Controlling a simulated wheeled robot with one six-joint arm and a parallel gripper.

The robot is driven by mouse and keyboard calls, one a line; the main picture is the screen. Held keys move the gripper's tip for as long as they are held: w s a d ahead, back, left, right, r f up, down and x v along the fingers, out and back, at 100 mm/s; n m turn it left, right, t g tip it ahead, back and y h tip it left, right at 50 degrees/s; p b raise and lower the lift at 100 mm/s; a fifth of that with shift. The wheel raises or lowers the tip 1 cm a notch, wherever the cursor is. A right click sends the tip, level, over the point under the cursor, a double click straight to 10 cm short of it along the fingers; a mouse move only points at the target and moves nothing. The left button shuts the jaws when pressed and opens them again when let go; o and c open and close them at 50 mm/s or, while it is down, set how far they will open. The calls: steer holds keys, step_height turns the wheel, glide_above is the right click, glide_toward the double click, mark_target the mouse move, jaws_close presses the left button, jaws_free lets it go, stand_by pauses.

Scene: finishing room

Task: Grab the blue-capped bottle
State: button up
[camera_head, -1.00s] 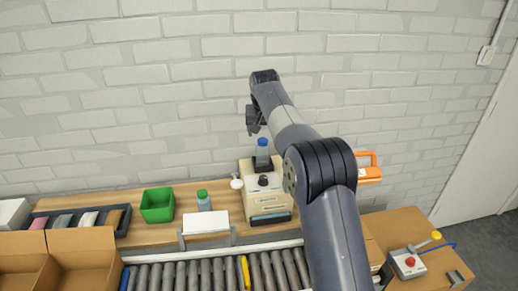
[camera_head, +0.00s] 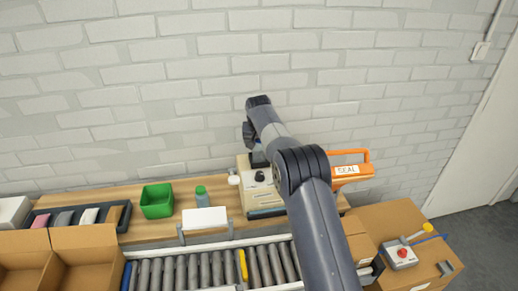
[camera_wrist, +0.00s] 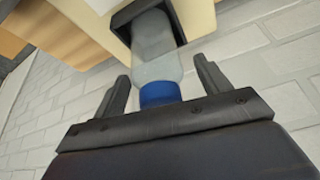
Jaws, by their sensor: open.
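The blue-capped bottle (camera_wrist: 156,55) shows in the wrist view, a clear grey body with a blue cap (camera_wrist: 160,93). Its far end sits in a dark-edged recess of a cream machine (camera_wrist: 193,14). My gripper (camera_wrist: 163,84) is open, with one finger on each side of the bottle near the cap. Gaps show between the fingers and the bottle. In the head view my gripper (camera_head: 254,143) is low over the cream machine (camera_head: 262,198), and the bottle is largely hidden behind my arm and gripper.
A green-capped bottle (camera_head: 201,194), a green bin (camera_head: 157,203) and a white panel (camera_head: 205,218) are left of the machine. An orange SEAL tool (camera_head: 352,172) is to its right. A roller conveyor (camera_head: 190,272) runs in front, and a brick wall stands close behind.

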steer(key=shift+f, duration=0.1)
steer(key=c, duration=1.1)
steer(key=shift+o, duration=0.2)
